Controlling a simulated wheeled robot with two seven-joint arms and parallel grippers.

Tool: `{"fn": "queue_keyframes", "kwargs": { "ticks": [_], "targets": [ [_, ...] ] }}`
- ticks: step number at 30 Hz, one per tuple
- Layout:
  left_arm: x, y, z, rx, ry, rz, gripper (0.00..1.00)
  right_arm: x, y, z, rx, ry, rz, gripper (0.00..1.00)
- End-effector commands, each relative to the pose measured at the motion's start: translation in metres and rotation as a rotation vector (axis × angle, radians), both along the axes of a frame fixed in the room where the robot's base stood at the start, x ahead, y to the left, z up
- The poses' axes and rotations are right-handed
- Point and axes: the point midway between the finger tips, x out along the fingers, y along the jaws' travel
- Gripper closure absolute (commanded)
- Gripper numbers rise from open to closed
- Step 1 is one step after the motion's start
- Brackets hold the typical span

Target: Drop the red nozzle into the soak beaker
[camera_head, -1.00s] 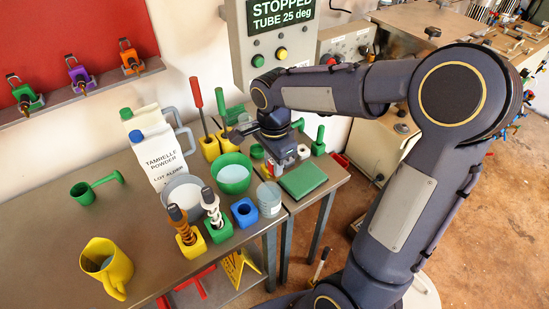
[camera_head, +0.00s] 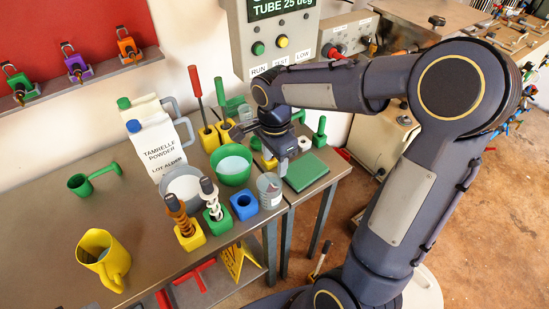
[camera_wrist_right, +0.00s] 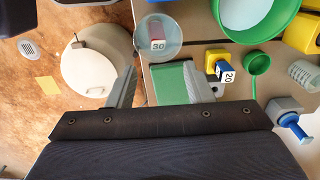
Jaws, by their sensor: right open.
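The clear soak beaker (camera_head: 270,190) stands at the table's right edge, beside the green pad. The red nozzle (camera_wrist_right: 156,34), with a white "30" label, appears within the beaker's rim (camera_wrist_right: 140,46) in the wrist view. A small reddish patch also shows low in the beaker in the head view. My right gripper (camera_head: 283,174) is just behind and right of the beaker, over the pad. In the wrist view its two fingers (camera_wrist_right: 160,88) are apart with nothing between them. My left gripper is not in view.
The green pad (camera_head: 306,171) lies under my right gripper. A green bowl (camera_head: 232,165), a blue block (camera_head: 244,204) and tools in yellow and green blocks crowd the beaker's left. A yellow block with a blue "20" nozzle (camera_wrist_right: 224,70) is close by. The table's front left is clearer.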

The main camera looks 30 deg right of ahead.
Motion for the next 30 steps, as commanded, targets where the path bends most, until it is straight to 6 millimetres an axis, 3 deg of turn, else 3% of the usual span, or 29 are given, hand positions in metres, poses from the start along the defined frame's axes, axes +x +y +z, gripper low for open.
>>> {"fn": "queue_keyframes", "kwargs": {
  "ticks": [15, 30],
  "targets": [
    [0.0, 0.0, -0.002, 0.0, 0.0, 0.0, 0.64, 0.001, 0.0, 0.071, 0.0, -0.004, 0.001, 0.53],
    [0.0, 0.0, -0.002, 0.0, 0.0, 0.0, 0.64, 0.0, 0.0, 0.077, 0.0, -0.001, 0.001, 0.53]
  ]
}}
